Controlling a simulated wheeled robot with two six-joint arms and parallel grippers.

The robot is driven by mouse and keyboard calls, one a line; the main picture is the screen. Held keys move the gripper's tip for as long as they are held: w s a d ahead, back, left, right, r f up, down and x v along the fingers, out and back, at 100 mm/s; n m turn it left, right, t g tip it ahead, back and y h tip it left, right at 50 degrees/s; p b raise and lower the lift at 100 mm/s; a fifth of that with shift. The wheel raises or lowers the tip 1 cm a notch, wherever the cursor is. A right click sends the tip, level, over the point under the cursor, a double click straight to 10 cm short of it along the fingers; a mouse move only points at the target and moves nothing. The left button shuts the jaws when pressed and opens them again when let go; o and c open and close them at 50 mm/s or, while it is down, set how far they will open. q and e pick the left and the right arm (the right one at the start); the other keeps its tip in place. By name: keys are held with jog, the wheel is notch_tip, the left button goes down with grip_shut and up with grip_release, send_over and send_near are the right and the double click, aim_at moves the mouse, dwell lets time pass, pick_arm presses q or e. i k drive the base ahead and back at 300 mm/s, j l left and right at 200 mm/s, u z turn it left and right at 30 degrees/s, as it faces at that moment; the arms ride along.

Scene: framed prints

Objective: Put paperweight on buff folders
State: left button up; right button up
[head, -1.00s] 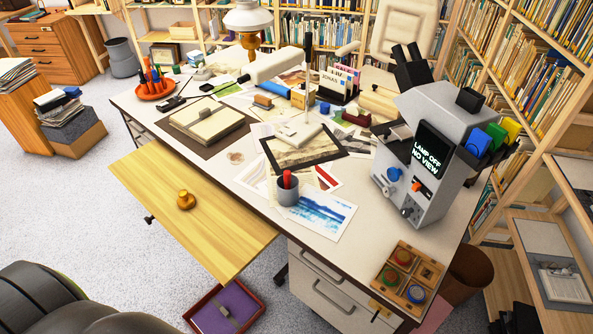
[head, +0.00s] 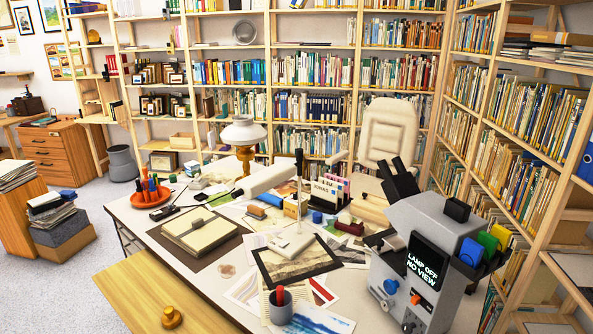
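A small brass-coloured knobbed piece (head: 172,318), which looks like the paperweight, stands upright on the light wooden board (head: 135,290) beside the desk at the lower left. A cream-to-buff flat stack (head: 200,231) lies on a dark mat on the left part of the desk. I cannot tell for sure whether it is the buff folders. Buff and brown flat items (head: 545,37) also lie on a shelf at the upper right. Neither of my grippers shows in the head view.
The desk is crowded: a white-shaded lamp (head: 243,131), an orange pen dish (head: 151,197), a dark-framed print (head: 297,258), a grey cup (head: 280,305) and a grey microscope-like instrument (head: 415,262). Bookshelves line the back and right. The board is clear around the brass piece.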

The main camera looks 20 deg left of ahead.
aim_at(211, 233)
jog(key=u, duration=1.65)
